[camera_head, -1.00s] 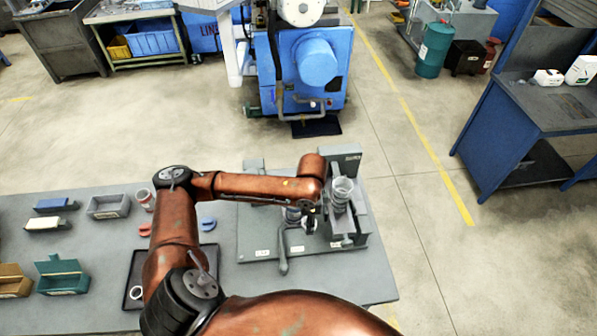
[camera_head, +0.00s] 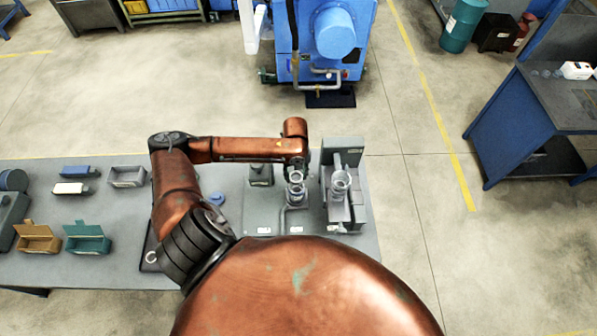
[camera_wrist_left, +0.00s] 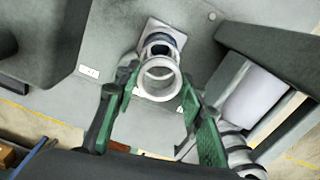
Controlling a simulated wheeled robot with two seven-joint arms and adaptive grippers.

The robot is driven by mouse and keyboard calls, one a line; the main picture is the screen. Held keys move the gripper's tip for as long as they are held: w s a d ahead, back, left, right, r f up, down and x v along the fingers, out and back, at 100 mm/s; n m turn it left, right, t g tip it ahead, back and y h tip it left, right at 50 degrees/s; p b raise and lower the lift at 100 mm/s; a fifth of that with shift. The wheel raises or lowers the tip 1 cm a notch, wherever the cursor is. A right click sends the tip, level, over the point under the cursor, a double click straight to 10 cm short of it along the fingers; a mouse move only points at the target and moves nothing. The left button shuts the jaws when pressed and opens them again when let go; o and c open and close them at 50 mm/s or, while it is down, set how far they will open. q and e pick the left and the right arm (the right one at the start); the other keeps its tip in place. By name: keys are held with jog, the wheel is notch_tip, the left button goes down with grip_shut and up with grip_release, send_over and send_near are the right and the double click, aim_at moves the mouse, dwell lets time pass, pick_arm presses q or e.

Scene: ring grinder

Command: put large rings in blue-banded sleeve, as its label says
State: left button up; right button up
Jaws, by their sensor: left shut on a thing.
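My left gripper (camera_wrist_left: 160,88) has green-padded fingers on both sides of a large pale metal ring (camera_wrist_left: 148,86) and is shut on it. In the head view the gripper (camera_head: 297,172) is partly hidden by its own arm. A sleeve with a dark blue band (camera_wrist_left: 160,40) stands just beyond the ring in the wrist view, nearly in line with it; whether they touch I cannot tell. In the head view a pale round part (camera_head: 297,194) shows under the gripper, on the grey fixture plate (camera_head: 262,218). My right gripper is not in view.
A grey upright block (camera_head: 343,157) with a pale round-topped part (camera_head: 340,180) stands close right of the gripper. A smaller grey block (camera_head: 260,175) stands to the left. Teal (camera_head: 87,238) and brown (camera_head: 38,238) bins sit on the table's left.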

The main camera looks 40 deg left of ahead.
pick_arm(q)
notch_tip(320, 180, down, 5)
jog(key=b, duration=0.4)
jog(key=shift+f+b, duration=0.2)
jog(key=shift+b, duration=0.1)
dwell(0.6)
jog(key=shift+p, duration=0.5)
dwell(0.5)
jog(key=shift+p, duration=0.4)
dwell(0.6)
jog(key=shift+f+p, duration=0.1)
jog(key=shift+p, duration=0.3)
